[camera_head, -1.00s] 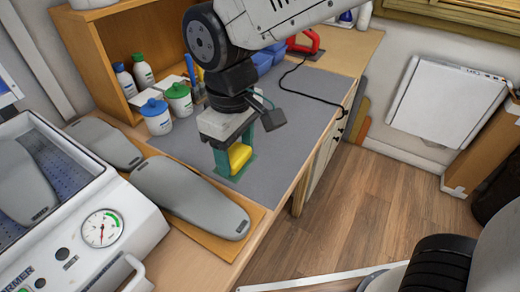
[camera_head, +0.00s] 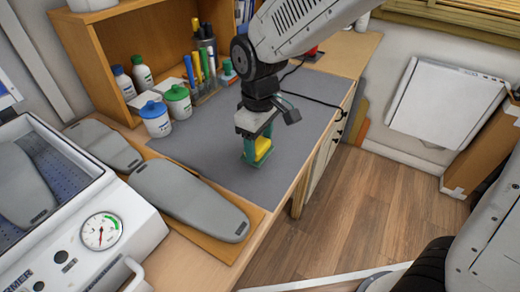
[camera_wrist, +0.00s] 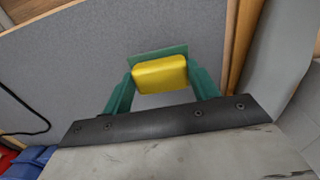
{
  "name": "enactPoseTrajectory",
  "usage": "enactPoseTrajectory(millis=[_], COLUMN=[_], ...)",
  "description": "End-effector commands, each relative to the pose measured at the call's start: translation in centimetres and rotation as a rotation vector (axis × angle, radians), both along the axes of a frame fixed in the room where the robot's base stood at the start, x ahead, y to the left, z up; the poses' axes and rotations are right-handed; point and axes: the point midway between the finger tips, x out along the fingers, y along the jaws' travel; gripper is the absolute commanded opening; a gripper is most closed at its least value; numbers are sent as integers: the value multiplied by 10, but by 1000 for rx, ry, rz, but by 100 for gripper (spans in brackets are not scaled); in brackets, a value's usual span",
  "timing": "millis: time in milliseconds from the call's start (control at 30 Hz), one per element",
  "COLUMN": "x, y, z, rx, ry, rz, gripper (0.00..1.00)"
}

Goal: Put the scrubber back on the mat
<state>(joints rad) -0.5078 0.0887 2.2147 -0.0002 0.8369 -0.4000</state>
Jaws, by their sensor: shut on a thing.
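The scrubber (camera_head: 263,146) is a yellow block with a green layer, partly covered by my fingers in the head view. In the wrist view the scrubber (camera_wrist: 160,76) sits between my two teal fingers. My gripper (camera_head: 258,158) points down and is shut on it. The grey mat (camera_head: 212,142) lies on the workbench under my gripper. The scrubber is over the mat near its right edge; whether it touches the mat I cannot tell.
A blue-lidded jar (camera_head: 155,119) and a green-lidded jar (camera_head: 178,101) stand left of my arm, with a holder of tools (camera_head: 204,78) behind. Grey insole forms (camera_head: 190,200) lie on a brown board in front. A black cable (camera_head: 315,99) crosses the mat's far part.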

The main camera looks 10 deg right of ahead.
Motion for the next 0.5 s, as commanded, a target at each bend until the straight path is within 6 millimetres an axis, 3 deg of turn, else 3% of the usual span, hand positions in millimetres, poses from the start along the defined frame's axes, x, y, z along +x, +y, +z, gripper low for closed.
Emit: enactPoseTrajectory(millis=[167, 400, 500], x=[6, 6, 6], y=[-1, -1, -1], z=[-6, -35, -36], rx=[-1, -1, 1], ry=[2, 2, -1], rz=[0, 0, 0], gripper=[34, 34, 34])
